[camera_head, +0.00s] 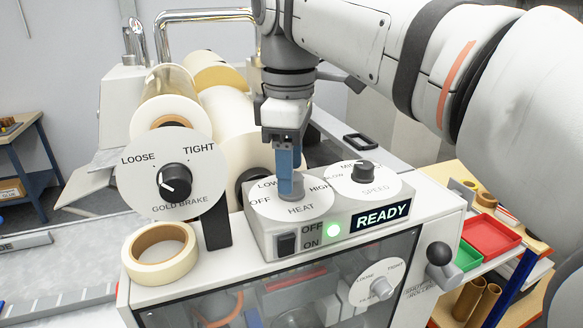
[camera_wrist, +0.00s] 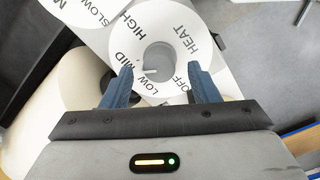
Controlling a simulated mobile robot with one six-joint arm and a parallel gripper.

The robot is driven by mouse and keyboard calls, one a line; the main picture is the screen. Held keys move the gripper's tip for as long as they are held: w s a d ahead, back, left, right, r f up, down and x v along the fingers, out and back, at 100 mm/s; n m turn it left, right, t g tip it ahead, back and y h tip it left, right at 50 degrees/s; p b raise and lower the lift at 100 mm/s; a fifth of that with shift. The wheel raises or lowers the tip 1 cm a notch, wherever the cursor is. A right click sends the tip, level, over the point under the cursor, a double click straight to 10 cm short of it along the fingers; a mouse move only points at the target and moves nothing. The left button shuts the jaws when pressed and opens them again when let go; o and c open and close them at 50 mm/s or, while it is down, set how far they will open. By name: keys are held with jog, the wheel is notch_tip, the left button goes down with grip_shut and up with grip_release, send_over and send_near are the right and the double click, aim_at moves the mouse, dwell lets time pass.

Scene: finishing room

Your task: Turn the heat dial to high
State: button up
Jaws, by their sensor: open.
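The heat dial is a grey round knob (camera_wrist: 160,58) on a white disc (camera_head: 268,205) marked OFF, LOW, MID, HIGH and HEAT. It sits on top of the control box (camera_head: 262,240). In the wrist view a short white mark on the knob seems to point between LOW and MID. My gripper (camera_head: 288,187) points down over the dial with blue fingers. In the wrist view my gripper (camera_wrist: 160,67) is open, one finger on each side of the knob. I cannot tell whether either finger touches it. In the head view the fingers hide part of the knob and the MID label.
The speed dial (camera_head: 365,171) is close on the right. The gold brake dial (camera_head: 175,181) stands upright on the left, above a tape roll (camera_head: 159,253). The box front has an off/on switch (camera_head: 286,244), a lit green lamp (camera_head: 334,230) and a READY sign (camera_head: 381,217). Film rolls (camera_head: 168,112) lie behind.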

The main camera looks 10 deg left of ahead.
jog(key=shift+f, duration=0.65)
jog(key=c, duration=1)
jog(key=shift+o, duration=0.2)
